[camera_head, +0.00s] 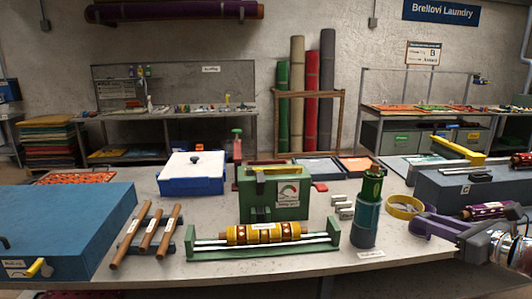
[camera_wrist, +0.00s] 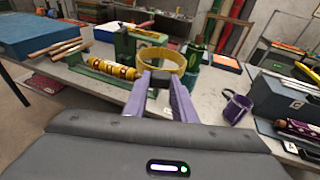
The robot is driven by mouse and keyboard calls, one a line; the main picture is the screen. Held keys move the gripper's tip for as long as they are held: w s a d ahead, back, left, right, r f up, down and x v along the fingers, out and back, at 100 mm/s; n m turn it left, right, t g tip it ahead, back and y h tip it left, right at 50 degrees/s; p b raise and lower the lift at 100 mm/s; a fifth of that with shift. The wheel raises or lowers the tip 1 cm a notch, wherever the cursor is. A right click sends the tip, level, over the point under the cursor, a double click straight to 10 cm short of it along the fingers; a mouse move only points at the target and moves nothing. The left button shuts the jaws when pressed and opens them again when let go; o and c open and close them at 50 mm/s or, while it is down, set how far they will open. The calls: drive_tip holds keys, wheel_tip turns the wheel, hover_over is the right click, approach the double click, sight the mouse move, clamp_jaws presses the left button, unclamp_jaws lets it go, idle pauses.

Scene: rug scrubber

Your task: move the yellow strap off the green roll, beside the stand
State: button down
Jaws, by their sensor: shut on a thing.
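The yellow strap (camera_head: 404,206) is a closed ring. My gripper (camera_head: 418,220), with purple fingers, is shut on its near side. In the wrist view the strap (camera_wrist: 160,62) stands out beyond my fingertips (camera_wrist: 160,80), its far side free. The green roll (camera_head: 370,187) stands upright in a dark teal holder (camera_head: 365,225), which looks like the stand. The strap is to the right of the roll and not around it. The roll (camera_wrist: 195,58) shows behind the strap in the wrist view. I cannot tell whether the strap touches the table.
A green cradle (camera_head: 210,250) with a yellow-banded roller (camera_head: 262,233) lies left of the holder. A green machine (camera_head: 272,192) and small grey blocks (camera_head: 343,207) stand behind. A purple cup-like item (camera_wrist: 236,108) and a blue-grey case (camera_head: 470,188) are at the right. Bare table shows around the holder.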

drive_tip(key=w+a+f+n+g+y, duration=0.1)
drive_tip(key=w+a+f+n+y, duration=0.15)
drive_tip(key=a+f, duration=0.5)
drive_tip(key=w+a+f+n+g+y, duration=0.25)
drive_tip(key=w+a+f, duration=0.2)
drive_tip(key=f, duration=0.65)
drive_tip(key=s+a+f+n+g+y, duration=0.1)
drive_tip(key=a+f+n+g+y, duration=0.1)
drive_tip(key=a+f, duration=1.3)
drive_tip(key=shift+s+a+f+y, duration=0.2)
drive_tip(key=shift+s+a+y, duration=0.15)
drive_tip(key=shift+a, duration=0.15)
drive_tip(key=shift+m+t+h, duration=2.15)
drive_tip(key=shift+m+h, duration=0.25)
drive_tip(key=shift+h, duration=0.15)
